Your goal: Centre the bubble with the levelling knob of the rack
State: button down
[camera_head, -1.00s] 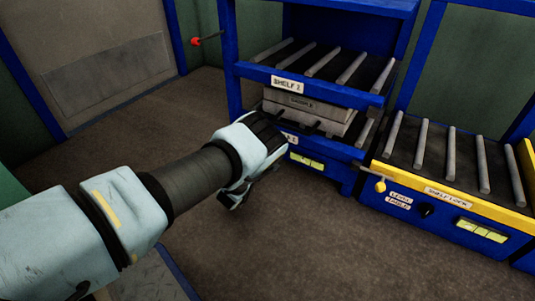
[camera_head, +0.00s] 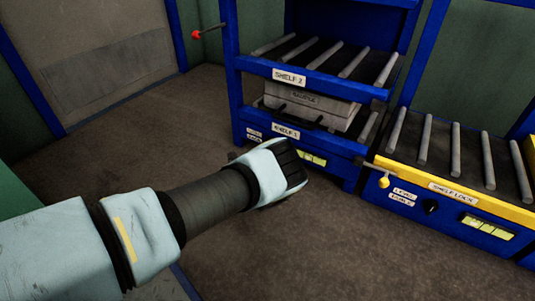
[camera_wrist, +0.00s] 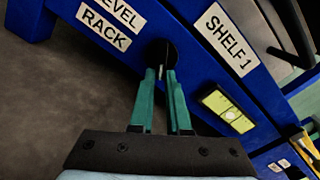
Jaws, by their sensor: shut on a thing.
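The levelling knob (camera_wrist: 157,48) is black and round, on the blue front of the rack (camera_head: 340,143), beside the LEVEL RACK label (camera_wrist: 110,22). My gripper (camera_wrist: 162,72) has its two green fingers at the knob, one on each side, shut on it. In the head view my wrist (camera_head: 275,172) hides the knob and most of the fingers. The rack's yellow-green bubble vial (camera_wrist: 228,108) shows to the right of the fingers in the wrist view, and in the head view (camera_head: 312,159). A pale bubble lies near its middle; its exact offset is unclear.
Grey trays sit on shelf 1 (camera_head: 285,130), below the rollers of shelf 2 (camera_head: 325,60). To the right stands a yellow-edged roller station (camera_head: 450,190) with its own black knob (camera_head: 431,207) and vial (camera_head: 488,228). The floor in front is clear.

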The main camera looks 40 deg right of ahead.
jog(key=shift+w+a+f+m, duration=0.1)
jog(key=shift+w+a+m, duration=0.05)
jog(key=shift+m, duration=0.35)
jog(key=c, duration=0.9)
grip_release()
jog(key=p+v, duration=0.4)
jog(key=v, duration=0.5)
jog(key=shift+a, duration=0.3)
jog(key=shift+s+a+p, duration=0.3)
jog(key=shift+a+p, duration=0.05)
jog(key=shift+a, duration=0.15)
